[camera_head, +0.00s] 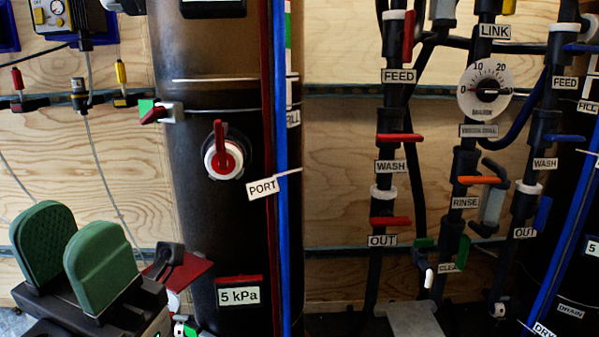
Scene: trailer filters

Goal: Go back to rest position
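My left gripper (70,258) shows at the lower left of the head view. Its two green ridged fingers point up and stand apart with a clear gap, and nothing is between them. It is in front of the wooden wall, left of a large dark tank (215,90), and does not appear to touch anything. My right gripper is not in this view.
The tank carries a red-handled round valve (222,150) and a "5 kPa" label (239,295). Red and blue pipes (281,200) run down beside it. Dark piping with red valve handles (401,139) and a round dial (486,90) fills the right side.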

